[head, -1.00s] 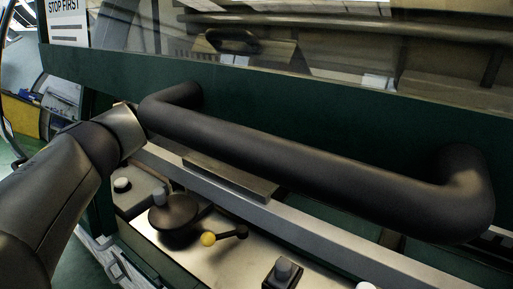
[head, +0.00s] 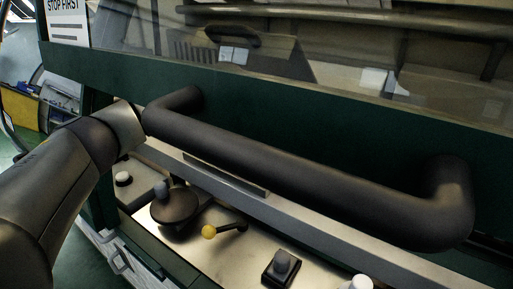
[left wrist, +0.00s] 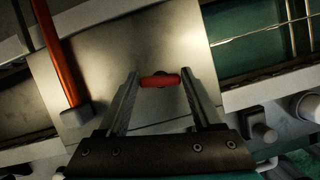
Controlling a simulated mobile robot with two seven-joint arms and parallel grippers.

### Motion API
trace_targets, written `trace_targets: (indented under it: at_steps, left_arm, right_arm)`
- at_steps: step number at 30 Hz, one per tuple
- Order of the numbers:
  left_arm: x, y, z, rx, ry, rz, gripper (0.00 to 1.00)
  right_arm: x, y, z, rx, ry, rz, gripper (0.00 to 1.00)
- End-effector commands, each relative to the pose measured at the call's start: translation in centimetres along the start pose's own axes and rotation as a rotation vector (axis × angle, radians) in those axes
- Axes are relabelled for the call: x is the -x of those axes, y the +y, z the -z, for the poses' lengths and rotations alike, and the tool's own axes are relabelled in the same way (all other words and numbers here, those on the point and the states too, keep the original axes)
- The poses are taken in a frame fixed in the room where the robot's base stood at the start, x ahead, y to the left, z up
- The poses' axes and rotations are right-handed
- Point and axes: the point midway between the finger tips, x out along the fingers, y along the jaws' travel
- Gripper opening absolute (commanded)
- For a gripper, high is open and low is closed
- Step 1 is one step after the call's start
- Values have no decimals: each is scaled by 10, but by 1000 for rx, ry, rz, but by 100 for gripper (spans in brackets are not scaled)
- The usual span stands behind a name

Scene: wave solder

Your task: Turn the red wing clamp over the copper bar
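The red wing clamp (left wrist: 160,81) shows in the left wrist view, lying crosswise between the two fingers of my left gripper (left wrist: 160,73). The fingers are spread wide, one at each end of the clamp. I cannot tell whether they press on it. The copper bar (left wrist: 58,55) stands to the left of the gripper, apart from it, its lower end in a grey block (left wrist: 76,116). The clamp is not over the bar. In the head view my left arm comes in from the left and its gripper is hidden behind the black handle. My right gripper is not in view.
A thick black handle (head: 300,165) on the green panel crosses the head view. A pale metal plate (left wrist: 160,45) lies behind the clamp.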

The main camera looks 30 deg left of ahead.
Motion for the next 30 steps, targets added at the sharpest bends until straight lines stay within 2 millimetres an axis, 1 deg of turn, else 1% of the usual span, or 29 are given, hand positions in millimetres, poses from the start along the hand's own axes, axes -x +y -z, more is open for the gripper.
trace_targets:
  at_steps: [1, 6, 15, 17, 20, 21, 30]
  left_arm:
    - [0, 0, 0, 0, -1, 0, 74]
    - [0, 0, 0, -1, 0, 0, 92]
    - [3, 0, 0, -1, -1, 0, 92]
    - [8, 1, -1, 0, -2, -1, 92]
    - [23, 1, -1, -1, -3, -1, 92]
    - [30, 1, -1, -1, -4, -2, 92]
    - [45, 2, 38, 1, 0, -2, 92]
  right_arm:
    - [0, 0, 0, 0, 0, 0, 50]
    - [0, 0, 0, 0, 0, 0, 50]
    - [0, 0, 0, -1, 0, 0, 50]
    - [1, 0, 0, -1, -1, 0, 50]
    - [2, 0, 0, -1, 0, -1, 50]
    - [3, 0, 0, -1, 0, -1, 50]
    - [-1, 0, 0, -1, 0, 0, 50]
